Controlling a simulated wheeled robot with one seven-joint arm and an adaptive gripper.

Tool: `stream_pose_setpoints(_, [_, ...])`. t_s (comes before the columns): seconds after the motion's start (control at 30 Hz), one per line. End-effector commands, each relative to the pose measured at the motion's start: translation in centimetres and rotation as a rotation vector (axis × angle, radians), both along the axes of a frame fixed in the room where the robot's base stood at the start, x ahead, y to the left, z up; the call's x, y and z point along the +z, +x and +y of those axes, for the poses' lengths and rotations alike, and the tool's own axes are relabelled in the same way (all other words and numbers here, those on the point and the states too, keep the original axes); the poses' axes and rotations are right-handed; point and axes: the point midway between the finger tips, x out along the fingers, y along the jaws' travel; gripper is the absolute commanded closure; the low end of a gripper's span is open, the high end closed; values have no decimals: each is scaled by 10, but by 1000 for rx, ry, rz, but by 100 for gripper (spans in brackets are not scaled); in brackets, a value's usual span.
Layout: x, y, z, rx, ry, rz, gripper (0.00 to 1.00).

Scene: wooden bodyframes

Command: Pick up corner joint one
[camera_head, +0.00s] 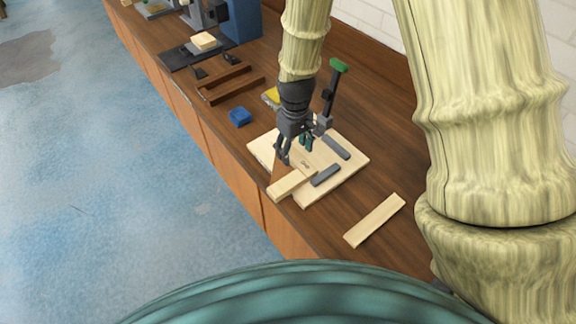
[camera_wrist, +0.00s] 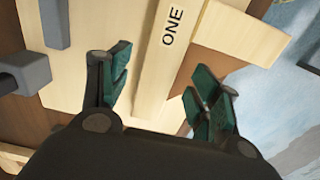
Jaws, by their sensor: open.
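A pale wooden piece marked "ONE" (camera_wrist: 178,50), which I take as corner joint one, lies ahead of my gripper (camera_wrist: 163,85) in the wrist view. Its near end reaches between the two teal-padded fingers, which stand apart on either side with gaps. In the head view my gripper (camera_head: 296,152) points down over a pale wooden board (camera_head: 337,178), near a small dark mark on the wood. A pale strip (camera_head: 290,184) lies across the board's front-left corner; I cannot tell whether it joins the marked piece. My gripper holds nothing.
Grey blocks (camera_head: 326,175) sit on the board beside my gripper. A loose wooden strip (camera_head: 375,220) lies right of it on the brown bench (camera_head: 345,205). A blue block (camera_head: 240,116) and a brown frame (camera_head: 228,84) are farther back. The bench edge is close on the left.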

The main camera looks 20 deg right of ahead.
Motion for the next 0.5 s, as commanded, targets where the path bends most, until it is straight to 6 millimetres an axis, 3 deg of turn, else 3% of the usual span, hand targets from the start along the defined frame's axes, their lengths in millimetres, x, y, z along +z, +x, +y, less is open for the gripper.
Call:
stream_pose_setpoints(0.23, [-17, 0, 0, 0, 0, 1, 38])
stream_pose_setpoints(0.5, [-21, 0, 0, 1, 0, 0, 38])
